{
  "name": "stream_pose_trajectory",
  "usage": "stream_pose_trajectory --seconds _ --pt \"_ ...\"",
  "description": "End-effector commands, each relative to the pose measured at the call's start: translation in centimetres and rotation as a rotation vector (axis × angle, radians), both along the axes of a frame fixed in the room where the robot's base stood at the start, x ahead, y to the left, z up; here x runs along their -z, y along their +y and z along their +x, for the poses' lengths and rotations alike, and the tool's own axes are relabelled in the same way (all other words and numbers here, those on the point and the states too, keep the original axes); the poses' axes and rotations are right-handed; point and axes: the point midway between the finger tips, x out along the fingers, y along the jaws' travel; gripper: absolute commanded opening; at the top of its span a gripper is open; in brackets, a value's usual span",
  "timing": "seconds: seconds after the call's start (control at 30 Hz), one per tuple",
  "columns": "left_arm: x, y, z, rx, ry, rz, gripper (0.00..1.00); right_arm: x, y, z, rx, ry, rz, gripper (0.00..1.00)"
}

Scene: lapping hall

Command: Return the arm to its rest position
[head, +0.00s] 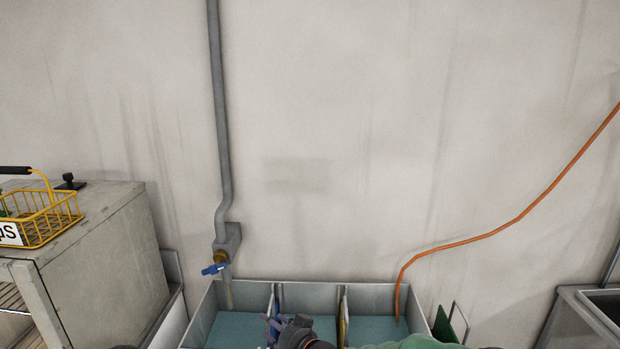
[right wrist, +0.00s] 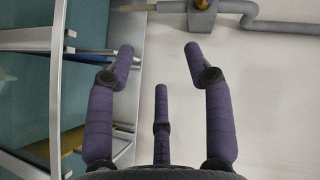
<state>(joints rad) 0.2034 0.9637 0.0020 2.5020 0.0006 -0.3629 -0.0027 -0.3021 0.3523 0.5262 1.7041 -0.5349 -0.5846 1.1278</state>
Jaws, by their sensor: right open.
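My right gripper (head: 273,326) shows at the bottom of the head view, its purple fingers over the left and middle part of a divided tank (head: 375,290). My green-sleeved right arm runs along the bottom edge to the right. In the right wrist view the purple fingers (right wrist: 160,58) are spread wide with nothing between them, and a pale surface shows behind them. My left gripper cannot be made out.
A grey pipe (head: 223,130) with a blue-handled tap (head: 214,269) comes down the wall to the tank. An orange hose (head: 490,233) hangs into the tank's right compartment. A grey cabinet (head: 110,260) with a yellow wire basket (head: 62,208) stands left.

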Motion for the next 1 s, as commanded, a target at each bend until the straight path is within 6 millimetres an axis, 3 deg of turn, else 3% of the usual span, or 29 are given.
stream_pose_trajectory --seconds 0.27,0.47,0.67,0.8,1.0 --pt "0.0 0.0 -0.1 0.002 0.002 -0.001 0.40 6.8 -3.3 -1.1 0.031 0.085 -0.113 0.53" --pt "0.0 0.0 -0.1 0.002 0.002 0.000 0.40 14.5 -7.1 -3.9 0.042 0.198 -0.244 0.53" --pt "0.0 0.0 -0.1 0.002 0.002 0.000 0.40 24.2 -12.4 -10.6 0.012 0.381 -0.417 0.53" --pt "0.0 0.0 -0.1 0.002 0.002 0.000 0.40 29.8 -15.5 -17.1 -0.047 0.522 -0.520 0.53" --pt "0.0 0.0 -0.1 0.002 0.002 0.000 0.40 34.6 -18.4 -27.2 -0.172 0.710 -0.612 0.53"
